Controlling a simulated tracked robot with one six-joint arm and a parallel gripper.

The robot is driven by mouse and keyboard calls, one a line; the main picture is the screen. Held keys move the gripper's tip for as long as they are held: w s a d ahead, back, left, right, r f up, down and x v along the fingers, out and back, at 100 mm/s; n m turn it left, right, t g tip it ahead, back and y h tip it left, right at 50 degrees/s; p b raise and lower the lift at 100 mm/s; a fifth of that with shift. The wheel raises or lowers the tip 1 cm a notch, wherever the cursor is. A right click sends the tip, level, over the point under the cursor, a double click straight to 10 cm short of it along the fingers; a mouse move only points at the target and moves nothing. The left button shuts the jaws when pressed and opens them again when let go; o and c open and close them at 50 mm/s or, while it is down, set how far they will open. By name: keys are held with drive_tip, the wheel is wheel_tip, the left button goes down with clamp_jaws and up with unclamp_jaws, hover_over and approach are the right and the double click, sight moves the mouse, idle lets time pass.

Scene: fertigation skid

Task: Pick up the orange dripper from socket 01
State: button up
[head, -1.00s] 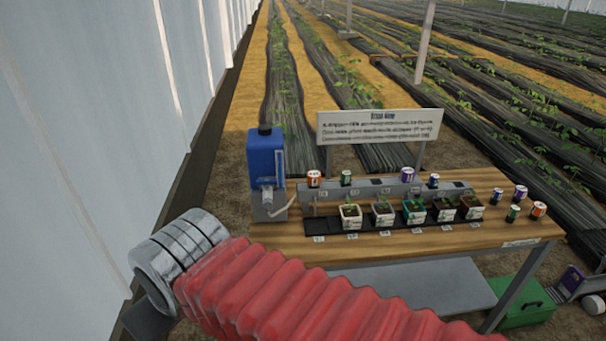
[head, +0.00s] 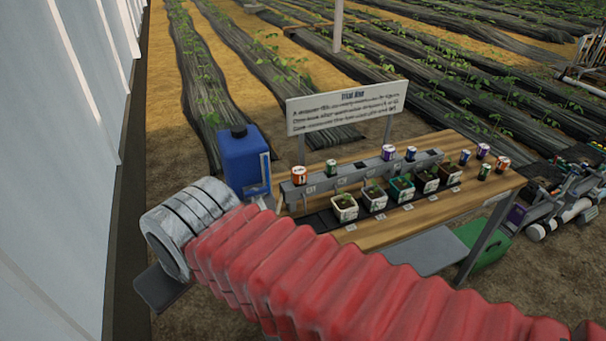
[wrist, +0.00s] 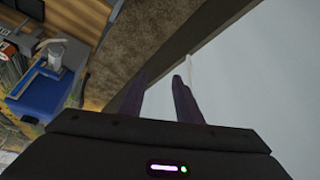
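An orange dripper (head: 299,174) with a white top stands upright at the left end of the grey socket rail (head: 345,174), beside the blue tank. A second orange dripper (head: 502,163) stands loose at the right end of the bench. In the wrist view my gripper (wrist: 160,80) has its two dark fingers apart with nothing between them. It points at bare ground and the pale wall, away from the rail. The socket numbers are too small to read.
The blue tank (head: 245,160) stands left of the rail and shows in the wrist view (wrist: 40,92). Potted seedlings (head: 373,196) line the rail's front. Green, purple and blue drippers share the rail and bench. A sign (head: 347,108) stands behind. The pale wall (head: 50,170) is close on the left.

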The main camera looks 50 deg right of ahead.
drive_tip(key=shift+w, duration=0.15)
drive_tip(key=shift+o, duration=0.7)
drive_tip(key=o, duration=0.3)
drive_tip(key=shift+w+d+f, duration=0.1)
drive_tip(key=shift+d+f, duration=0.05)
drive_tip(key=shift+d, duration=0.25)
drive_tip(key=shift+o, duration=1.4)
drive_tip(key=d+f+m+g+h, duration=0.1)
drive_tip(key=d+f+m, duration=0.1)
drive_tip(key=d, duration=0.7)
drive_tip(key=d+f+m+g+h, duration=0.1)
drive_tip(key=d+f+m+h, duration=0.1)
drive_tip(key=d+f, duration=0.3)
drive_tip(key=d+m, duration=0.1)
drive_tip(key=d, duration=0.3)
drive_tip(key=shift+w+d, duration=0.3)
drive_tip(key=shift+w, duration=0.1)
drive_tip(key=s+d+f+m+h, duration=0.15)
drive_tip(key=d+f, duration=0.25)
drive_tip(key=d, duration=0.8)
drive_tip(key=s+d+f+m+h, duration=0.15)
drive_tip(key=d+f, duration=0.25)
drive_tip(key=d, duration=0.7)
drive_tip(key=n+t, duration=0.2)
drive_tip(key=t, duration=0.5)
approach(299, 174)
drive_tip(key=w+d+f, duration=0.1)
drive_tip(key=f, duration=0.1)
drive_tip(key=shift+w+d+r, duration=0.1)
drive_tip(key=shift+d+r, duration=0.1)
